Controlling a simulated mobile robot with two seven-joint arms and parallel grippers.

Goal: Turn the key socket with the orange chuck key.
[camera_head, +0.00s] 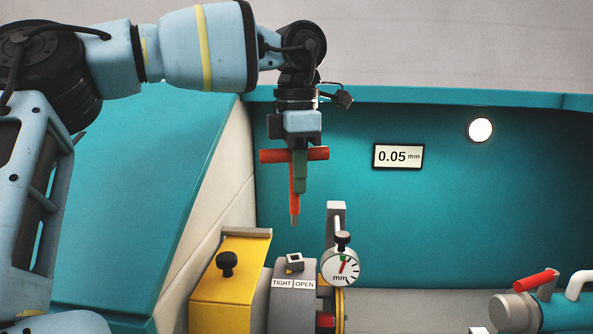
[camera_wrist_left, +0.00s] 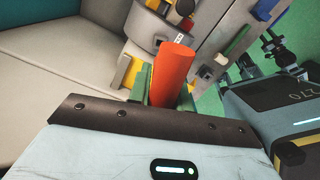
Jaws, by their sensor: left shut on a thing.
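My left gripper (camera_head: 299,178) points down and is shut on the orange chuck key (camera_head: 293,198). The key hangs upright with its crossbar level and its tip pointing down. In the left wrist view the orange end of the key (camera_wrist_left: 175,72) rises between the green fingers. The key socket (camera_head: 294,258) is a small square opening on top of the grey block, above the TIGHT and OPEN label. The key's tip is above the socket with a clear gap between them. My right gripper is not in view.
A yellow housing (camera_head: 231,272) with a black knob stands left of the grey block (camera_head: 290,305). A dial gauge (camera_head: 340,267) on a post stands close at its right. A display (camera_head: 398,156) reads 0.05 mm. A red-handled part (camera_head: 535,281) is at far right.

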